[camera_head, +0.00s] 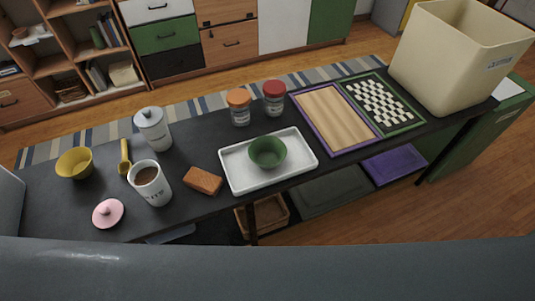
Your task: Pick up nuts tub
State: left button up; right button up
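No tub can be read as nuts at this size. A small clear jar with an orange lid (239,106) and a similar jar with a red lid (274,97) stand upright at the back middle of the dark table (205,146). Each has a label too small to read. A white lidded canister (153,129) stands further left. Neither of my grippers is in view, and nothing touches the jars.
A white tray (239,180) holding a green bowl (267,152) lies in front of the jars. A brown block (203,181), mug (151,184), pink lid (108,213) and yellow bowl (75,163) are left. Framed boards (335,117) and a large cream bin (445,75) are right.

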aim_at(146, 176)
jog(key=u, duration=2.45)
jog(key=k+u, duration=0.1)
jog(key=u, duration=0.45)
jog(key=k+l, duration=0.1)
jog(key=k, duration=1.1)
jog(key=i+l, duration=0.4)
jog(key=i, duration=0.05)
